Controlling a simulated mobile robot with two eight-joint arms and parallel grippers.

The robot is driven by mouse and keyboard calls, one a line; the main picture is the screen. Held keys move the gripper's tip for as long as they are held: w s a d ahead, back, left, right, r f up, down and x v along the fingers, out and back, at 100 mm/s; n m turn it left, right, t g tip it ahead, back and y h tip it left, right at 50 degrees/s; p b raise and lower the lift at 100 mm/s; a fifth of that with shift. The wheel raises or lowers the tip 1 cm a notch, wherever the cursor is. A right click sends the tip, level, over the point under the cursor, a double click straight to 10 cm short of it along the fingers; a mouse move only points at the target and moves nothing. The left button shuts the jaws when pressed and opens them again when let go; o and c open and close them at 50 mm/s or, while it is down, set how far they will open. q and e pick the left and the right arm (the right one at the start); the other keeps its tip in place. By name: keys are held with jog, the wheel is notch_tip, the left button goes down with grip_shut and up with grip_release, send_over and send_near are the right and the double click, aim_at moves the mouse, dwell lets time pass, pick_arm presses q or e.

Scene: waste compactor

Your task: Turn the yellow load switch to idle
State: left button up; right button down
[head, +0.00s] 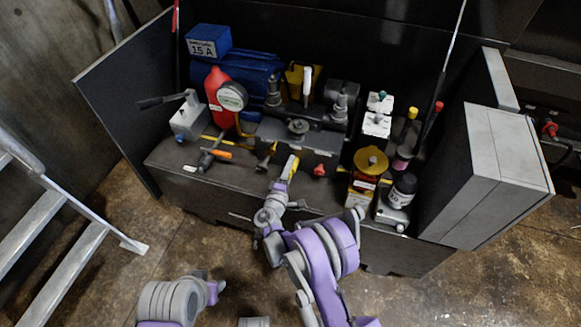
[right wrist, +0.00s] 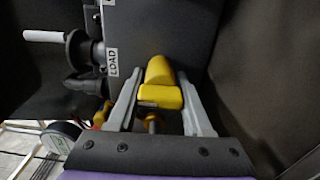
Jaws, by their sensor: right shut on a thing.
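The yellow load switch (right wrist: 160,84) sits on a dark grey housing, with a white "LOAD" label (right wrist: 112,70) to its left in the right wrist view. My right gripper (right wrist: 157,100) has one grey finger on each side of the yellow handle and is shut on it. In the head view my right gripper (head: 287,176) reaches the front of the bench, and a yellow part of the switch (head: 291,164) shows at its tip. The handle's far side and base are partly hidden. My left arm shows at the bottom left of the head view, but its gripper cannot be made out.
A red bottle (head: 215,95) and pressure gauge (head: 232,97) stand left of the switch on the dark bench (head: 240,190). A yellow-topped canister (head: 370,162) and a black-capped jar (head: 403,190) stand to the right. A grey cabinet (head: 490,170) bounds the right end.

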jog(key=shift+c, duration=1.6)
grip_release()
jog(key=p+v, duration=0.1)
jog(key=v, duration=0.9)
jog(key=shift+s+a+p, duration=0.15)
jog(key=shift+s+p, duration=0.25)
